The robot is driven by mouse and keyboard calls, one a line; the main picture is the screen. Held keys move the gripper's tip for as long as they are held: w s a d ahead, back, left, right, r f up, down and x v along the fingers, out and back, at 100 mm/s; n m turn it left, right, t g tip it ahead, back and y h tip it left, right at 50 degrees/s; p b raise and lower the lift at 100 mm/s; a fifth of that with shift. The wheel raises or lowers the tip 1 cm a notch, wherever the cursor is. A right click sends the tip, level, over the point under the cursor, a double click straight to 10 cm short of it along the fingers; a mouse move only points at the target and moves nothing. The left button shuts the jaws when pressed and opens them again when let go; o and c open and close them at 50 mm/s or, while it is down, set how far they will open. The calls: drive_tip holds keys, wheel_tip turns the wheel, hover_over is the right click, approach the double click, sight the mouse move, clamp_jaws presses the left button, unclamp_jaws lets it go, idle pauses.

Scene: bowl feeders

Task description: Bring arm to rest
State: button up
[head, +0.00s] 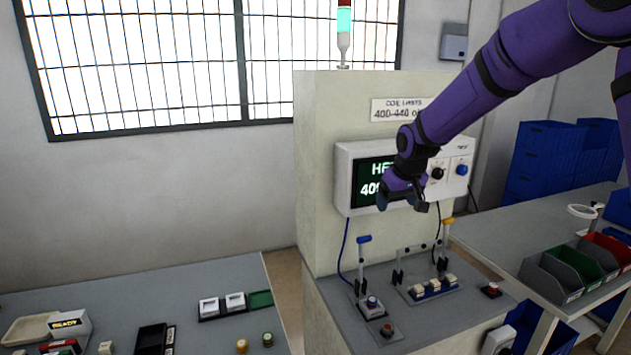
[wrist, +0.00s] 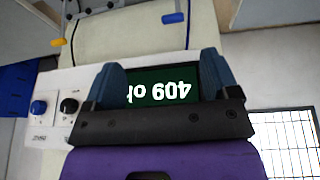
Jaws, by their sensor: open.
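My gripper (head: 402,203) is at the end of my purple arm, raised in front of the white meter box on the cream cabinet. Its fingers are apart with nothing between them. In the wrist view my gripper (wrist: 165,82) shows its two blue-grey fingers spread, with the green display (wrist: 160,90) reading "409" seen between them, upside down. In the head view the display (head: 370,182) is partly hidden by my gripper. I cannot tell the exact gap between my gripper and the meter box (head: 345,160).
Below stands a grey bench (head: 440,325) with a blue-handled clamp (head: 363,240), a yellow-handled clamp (head: 447,222) and a fixture with several white blocks (head: 435,284). A left table (head: 130,290) holds trays and small parts. Coloured bins (head: 565,258) stand at right.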

drive_tip(key=s+d+r, duration=0.3)
drive_tip(key=s+r, duration=0.6)
drive_tip(key=s, duration=0.1)
drive_tip(key=s+d+r+m, duration=0.1)
drive_tip(key=s+d+r, duration=0.1)
drive_tip(key=s, duration=1.3)
drive_tip(key=s+d+r+m, duration=0.2)
drive_tip(key=s+d, duration=0.1)
drive_tip(key=s, duration=1.3)
drive_tip(key=shift+t+h, duration=0.3)
drive_tip(key=shift+t, duration=0.1)
